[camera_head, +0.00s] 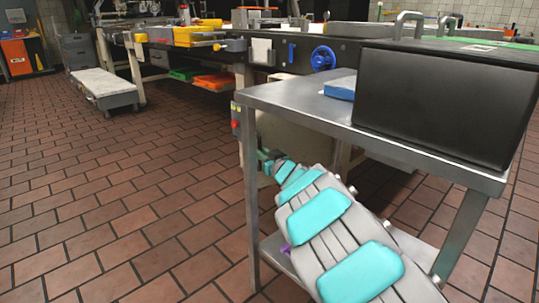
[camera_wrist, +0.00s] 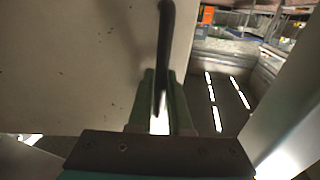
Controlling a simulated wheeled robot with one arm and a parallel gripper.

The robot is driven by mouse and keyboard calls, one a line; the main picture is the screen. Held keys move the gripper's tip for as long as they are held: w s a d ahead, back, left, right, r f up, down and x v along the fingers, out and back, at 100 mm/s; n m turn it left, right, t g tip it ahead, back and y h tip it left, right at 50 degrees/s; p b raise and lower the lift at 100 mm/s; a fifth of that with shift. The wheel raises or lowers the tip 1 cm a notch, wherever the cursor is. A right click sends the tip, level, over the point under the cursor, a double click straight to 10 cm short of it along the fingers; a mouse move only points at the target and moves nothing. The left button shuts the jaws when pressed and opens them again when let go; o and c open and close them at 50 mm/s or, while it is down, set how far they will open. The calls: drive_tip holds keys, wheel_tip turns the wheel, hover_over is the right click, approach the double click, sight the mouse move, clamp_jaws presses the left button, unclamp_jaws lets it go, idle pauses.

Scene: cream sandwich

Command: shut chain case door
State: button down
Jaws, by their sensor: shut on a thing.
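A cream panel (camera_wrist: 75,65), which looks like the chain case door, fills the left of the wrist view. A dark upright bar (camera_wrist: 165,45), like a handle, stands in front of it. My gripper (camera_wrist: 163,105) has green fingers on both sides of the bar's lower end and is shut on it. In the head view a cream case (camera_head: 285,138) shows under the machine, partly hidden behind the steel table. My gripper (camera_head: 266,160) is at its lower left side. I cannot tell how far the door stands open.
A steel table (camera_head: 300,108) with a black box (camera_head: 445,100) stands close above and right of my arm. A blue handwheel (camera_head: 323,58) is on the machine. A low grey cart (camera_head: 103,90) stands farther left. The tiled floor (camera_head: 130,210) at left is clear.

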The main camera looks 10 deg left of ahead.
drive_tip(key=w+a+p, duration=0.2)
drive_tip(key=w+p, duration=0.1)
drive_tip(key=w, duration=0.3)
drive_tip(key=w+a+m+h+p, duration=0.1)
drive_tip(key=w+a+p, duration=0.2)
drive_tip(key=w, duration=0.3)
drive_tip(key=w+a+t+p, duration=0.1)
drive_tip(key=w+a+p, duration=0.2)
drive_tip(key=w+p, duration=0.2)
drive_tip(key=shift+w+a+h, duration=0.2)
drive_tip(key=shift+w+h, duration=0.2)
drive_tip(key=shift+w, duration=0.3)
drive_tip(key=c, duration=0.8)
unclamp_jaws()
drive_tip(key=shift+c, duration=0.2)
drive_tip(key=shift+d, duration=0.2)
